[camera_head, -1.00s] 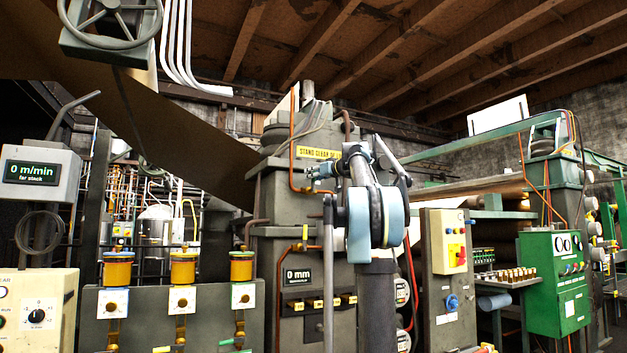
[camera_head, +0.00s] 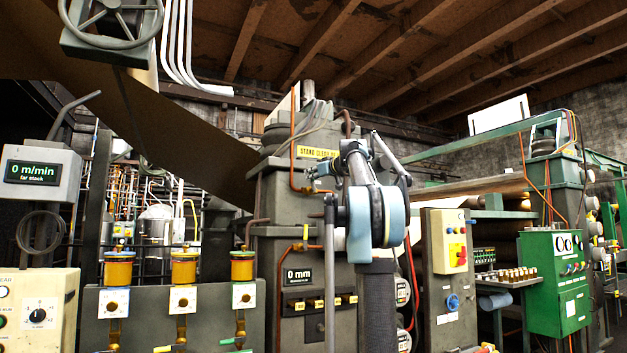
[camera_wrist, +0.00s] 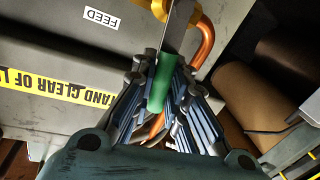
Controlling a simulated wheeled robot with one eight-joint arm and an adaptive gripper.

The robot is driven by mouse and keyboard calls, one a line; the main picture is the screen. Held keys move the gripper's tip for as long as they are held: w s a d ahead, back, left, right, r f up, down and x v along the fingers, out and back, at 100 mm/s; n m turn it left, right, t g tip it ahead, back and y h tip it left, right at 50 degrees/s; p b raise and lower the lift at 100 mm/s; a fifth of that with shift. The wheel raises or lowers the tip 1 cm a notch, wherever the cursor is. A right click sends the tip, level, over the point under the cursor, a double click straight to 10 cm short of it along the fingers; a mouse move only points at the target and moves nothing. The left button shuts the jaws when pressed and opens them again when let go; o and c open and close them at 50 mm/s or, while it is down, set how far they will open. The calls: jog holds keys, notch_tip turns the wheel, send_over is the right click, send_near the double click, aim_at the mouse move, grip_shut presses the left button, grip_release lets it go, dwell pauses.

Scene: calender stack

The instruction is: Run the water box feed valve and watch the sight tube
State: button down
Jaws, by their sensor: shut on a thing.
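In the wrist view my gripper (camera_wrist: 165,78) is shut on a green valve handle (camera_wrist: 160,86). A flat metal lever (camera_wrist: 178,28) runs up from the handle to a brass-coloured fitting at the top edge. A white FEED label (camera_wrist: 101,19) sits on the grey housing beside it. In the head view my gripper (camera_head: 318,172) is small, beside the upper grey stand; the handle cannot be made out there. A display reading 0 mm (camera_head: 298,276) is on the stand below. I cannot pick out the sight tube for certain.
A yellow STAND CLEAR strip (camera_head: 315,152) crosses the stand behind my arm. An orange copper-like pipe (camera_wrist: 203,45) curves close beside the lever. A large brown roll (camera_wrist: 250,98) lies to the right. Several amber oilers (camera_head: 184,268) stand on a grey panel at lower left.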

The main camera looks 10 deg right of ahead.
jog(key=shift+s+a+f+n+g+h, duration=0.2)
jog(key=shift+a+n, duration=0.3)
jog(key=shift+n, duration=0.35)
jog(key=shift+s+a+f+n+h, duration=0.15)
jog(key=shift+a+f+n, duration=0.3)
jog(key=shift+n, duration=0.45)
jog(key=shift+s+a+f+n+g+h, duration=0.1)
jog(key=shift+s+a+f+n+h, duration=0.05)
jog(key=shift+a+n, duration=0.6)
jog(key=shift+d, duration=0.15)
jog(key=c, duration=1.6)
grip_release()
jog(key=v, duration=1.1)
jog(key=shift+s+d, duration=0.15)
jog(key=shift+s, duration=0.25)
